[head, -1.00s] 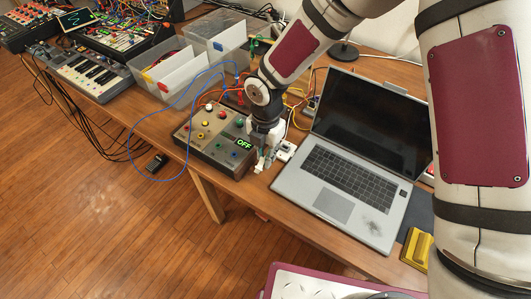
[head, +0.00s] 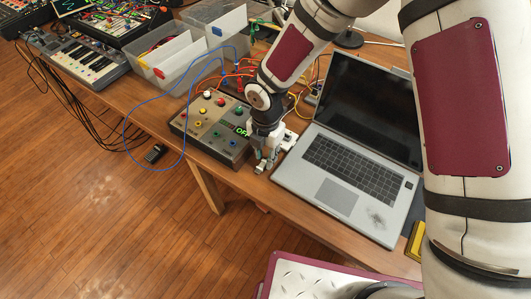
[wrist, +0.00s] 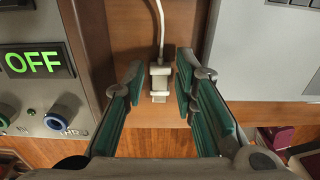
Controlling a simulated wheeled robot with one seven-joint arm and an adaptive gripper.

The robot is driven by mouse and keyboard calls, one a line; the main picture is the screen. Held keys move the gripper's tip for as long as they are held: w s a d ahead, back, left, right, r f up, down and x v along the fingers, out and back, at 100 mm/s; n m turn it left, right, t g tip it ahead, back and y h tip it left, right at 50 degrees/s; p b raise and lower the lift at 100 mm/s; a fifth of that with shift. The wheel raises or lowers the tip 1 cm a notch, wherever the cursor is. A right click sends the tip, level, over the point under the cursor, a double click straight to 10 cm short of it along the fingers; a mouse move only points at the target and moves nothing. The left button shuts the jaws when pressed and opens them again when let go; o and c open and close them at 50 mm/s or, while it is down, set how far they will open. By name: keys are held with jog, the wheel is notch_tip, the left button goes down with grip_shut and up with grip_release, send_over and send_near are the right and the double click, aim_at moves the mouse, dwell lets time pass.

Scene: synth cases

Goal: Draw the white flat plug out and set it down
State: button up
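The white flat plug (wrist: 159,76) lies on the wooden table in the wrist view, its cord running up and away and its front end toward the table's near edge. It is out of any socket there. My gripper (wrist: 159,84) is open, with one green-padded finger on each side of the plug and a gap on both sides. In the head view my gripper (head: 265,165) is low over the table's front edge, between the control box and the laptop. The plug is hard to make out there.
The control box (head: 213,126), its display reading OFF, stands close on the left. The open laptop (head: 333,190) is close on the right. The table's front edge is very near. A blue cable (head: 126,130) loops over the edge further left.

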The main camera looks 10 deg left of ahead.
jog(key=shift+o, duration=0.4)
notch_tip(320, 180, up, 12)
jog(key=shift+w, duration=0.15)
dwell(0.7)
jog(key=s+d+r+m+t+h+p, duration=0.1)
jog(key=s+d+r+m+t+h, duration=0.1)
jog(key=d+r+m, duration=1.4)
jog(key=s+d+r+m+t+y, duration=0.1)
jog(key=s+d+r+m, duration=0.3)
jog(key=s+d+m, duration=0.3)
jog(key=s+d+r+m+t+y+p, duration=0.1)
jog(key=s+d+r+m, duration=0.4)
jog(key=s+d+m, duration=0.2)
jog(key=shift+s+m, duration=1.1)
jog(key=shift+s, duration=0.05)
